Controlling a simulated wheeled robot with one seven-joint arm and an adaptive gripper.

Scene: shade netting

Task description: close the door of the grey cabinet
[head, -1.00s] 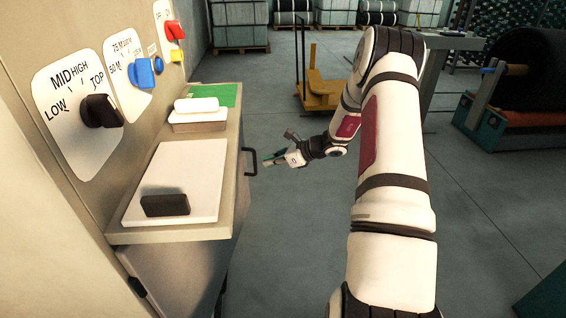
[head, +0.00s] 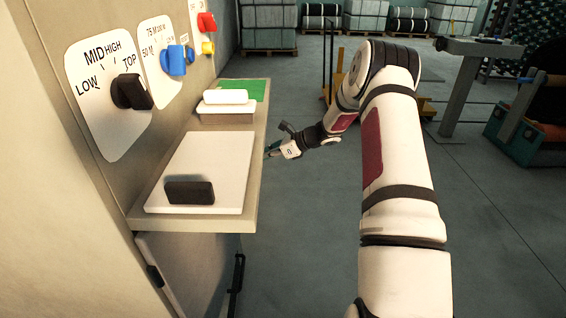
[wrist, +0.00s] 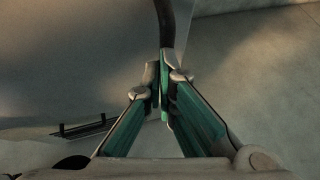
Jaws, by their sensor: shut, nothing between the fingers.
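The grey cabinet's near panel (head: 195,265) shows below the worktop in the head view. A black upright handle (head: 237,272) stands at its right edge. The worktop hides most of the cabinet front, and I cannot tell how far the door stands open. My gripper (head: 272,152) is low beside the worktop's right edge, its tips partly hidden there. In the wrist view my gripper's green-padded fingers (wrist: 163,95) are shut and empty. A dark curved bar (wrist: 165,22) rises just beyond the tips; contact is unclear.
The worktop (head: 245,190) carries a white board (head: 215,155), a black block (head: 190,192) and a tray (head: 225,115). Knobs line the wall panel above. A grey stand (head: 465,80) is at the right. Open floor (head: 300,250) lies right of the cabinet.

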